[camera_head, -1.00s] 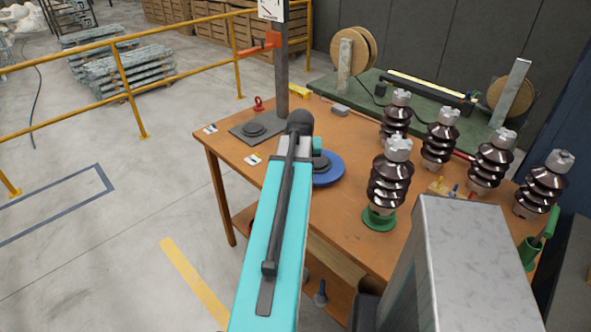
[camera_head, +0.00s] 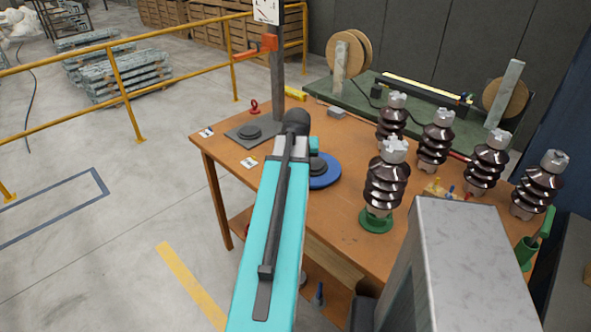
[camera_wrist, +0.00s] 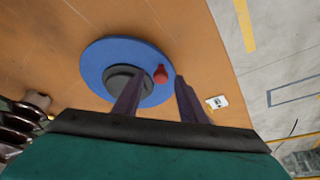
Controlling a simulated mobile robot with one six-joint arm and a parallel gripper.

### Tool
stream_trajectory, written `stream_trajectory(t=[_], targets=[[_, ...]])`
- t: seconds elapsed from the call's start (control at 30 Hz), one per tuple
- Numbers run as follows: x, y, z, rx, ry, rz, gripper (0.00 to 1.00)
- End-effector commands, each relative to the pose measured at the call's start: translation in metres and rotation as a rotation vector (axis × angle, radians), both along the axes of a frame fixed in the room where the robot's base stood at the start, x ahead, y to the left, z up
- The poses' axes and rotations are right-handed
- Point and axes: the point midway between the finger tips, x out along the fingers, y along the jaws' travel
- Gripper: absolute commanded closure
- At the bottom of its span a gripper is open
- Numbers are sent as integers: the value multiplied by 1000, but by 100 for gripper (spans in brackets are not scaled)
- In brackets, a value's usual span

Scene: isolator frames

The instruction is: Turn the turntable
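The turntable is a blue disc (camera_head: 327,172) with a dark grey raised hub. It lies on the wooden workbench, partly hidden behind my arm in the head view. In the wrist view the blue disc (camera_wrist: 96,62) shows more fully, with its dark hub (camera_wrist: 118,80) and a red knob (camera_wrist: 160,74) near its rim. My gripper (camera_wrist: 160,82) is open, with two dark fingers spread apart. The red knob appears between the fingertips; I cannot tell whether either finger touches it. In the head view my arm hides the fingers and the knob.
A brown insulator on a green base (camera_head: 376,221) stands right of the turntable, with several more insulators behind it. A grey post with a dark base plate (camera_head: 256,132) stands at the bench's back left.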

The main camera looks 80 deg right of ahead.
Motion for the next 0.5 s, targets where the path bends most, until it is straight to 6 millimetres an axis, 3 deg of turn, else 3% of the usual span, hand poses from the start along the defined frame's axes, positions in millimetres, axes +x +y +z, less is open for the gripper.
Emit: stream_trajectory(t=[0.5], targets=[[-5,19,46,0,-1,-2,62]])
